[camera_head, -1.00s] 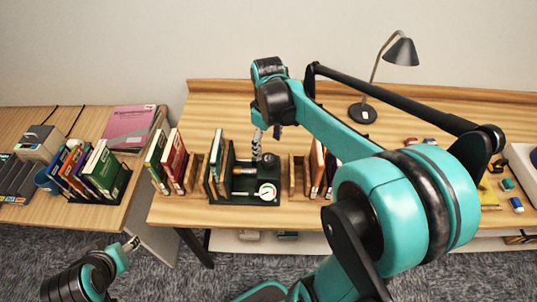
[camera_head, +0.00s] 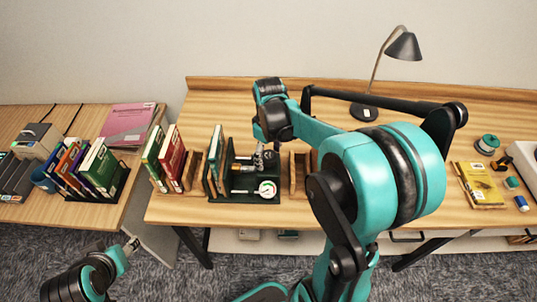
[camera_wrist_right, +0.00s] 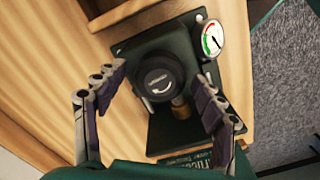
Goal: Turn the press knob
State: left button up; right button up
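The press is a dark green device (camera_head: 229,195) on the wooden desk, among books, with a white round gauge (camera_head: 267,189) at its front right. In the right wrist view its round black knob (camera_wrist_right: 160,80) with a white curved arrow lies between the fingers of my right gripper (camera_wrist_right: 158,101). The fingers are open, one on each side of the knob, with gaps showing. In the head view my right gripper (camera_head: 264,160) points down over the press, and its arm hides part of it. My left gripper (camera_head: 132,246) is low at left, away from the desk; its fingers are too small to judge.
Books (camera_head: 173,160) and wooden holders (camera_head: 196,172) stand close on the press's left; another wooden holder (camera_head: 300,172) stands on its right. A lamp (camera_head: 363,113) stands behind at the right. A yellow packet (camera_head: 478,183) lies at the far right. The desk behind the press is clear.

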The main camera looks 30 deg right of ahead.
jog(key=c, duration=1)
jog(key=shift+m, duration=0.3)
jog(key=m+p, duration=0.1)
jog(key=m, duration=0.2)
jog(key=shift+m, duration=0.3)
jog(key=m, duration=0.4)
jog(key=shift+m, duration=0.3)
jog(key=m+p, duration=0.1)
jog(key=m, duration=1.2)
jog(key=shift+p, duration=0.3)
